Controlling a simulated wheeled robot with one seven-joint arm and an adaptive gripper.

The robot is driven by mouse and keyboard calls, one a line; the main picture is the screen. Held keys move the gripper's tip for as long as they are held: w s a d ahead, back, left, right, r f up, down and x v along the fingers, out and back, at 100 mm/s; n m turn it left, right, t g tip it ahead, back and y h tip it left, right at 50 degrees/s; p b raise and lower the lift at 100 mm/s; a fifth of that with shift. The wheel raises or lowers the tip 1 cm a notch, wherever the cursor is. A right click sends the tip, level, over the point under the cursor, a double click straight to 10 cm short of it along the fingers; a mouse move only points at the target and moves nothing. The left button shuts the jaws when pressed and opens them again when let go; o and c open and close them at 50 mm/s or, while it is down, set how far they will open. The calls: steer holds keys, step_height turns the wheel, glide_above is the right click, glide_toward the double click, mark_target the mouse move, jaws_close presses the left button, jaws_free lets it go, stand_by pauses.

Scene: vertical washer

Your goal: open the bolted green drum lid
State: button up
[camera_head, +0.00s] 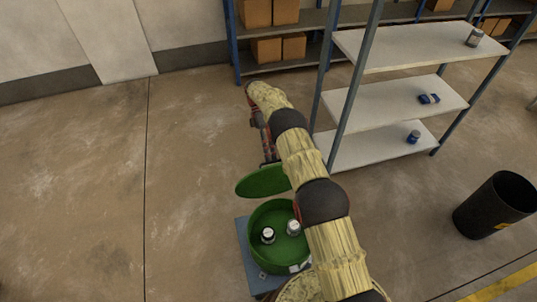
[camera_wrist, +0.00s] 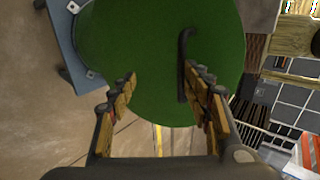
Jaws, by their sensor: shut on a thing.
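The green drum lid (camera_head: 263,181) is raised and tilted at the far side of the green drum (camera_head: 254,248), whose mouth is uncovered. Two small jars (camera_head: 268,235) (camera_head: 293,227) show inside the drum. In the wrist view the lid (camera_wrist: 125,35) fills the upper middle, with a dark bar handle (camera_wrist: 183,65) on it near the right finger. My gripper (camera_wrist: 160,80) is at the lid, shut on it with the two fingers well apart. The exact contact is hard to see. In the head view my arm hides part of the drum's right side.
The drum stands on a blue base (camera_head: 245,255). A black bin (camera_head: 492,207) stands at the right. The floor on the left is clear.

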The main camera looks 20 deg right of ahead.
steer(key=shift+s+f, duration=0.1)
steer(key=shift+f, duration=0.3)
steer(key=r, duration=0.9)
steer(key=shift+w+r, duration=0.25)
steer(key=shift+r, duration=0.05)
steer(key=shift+c, duration=0.2)
steer(key=shift+s+r, duration=0.15)
steer(key=shift+r, duration=0.4)
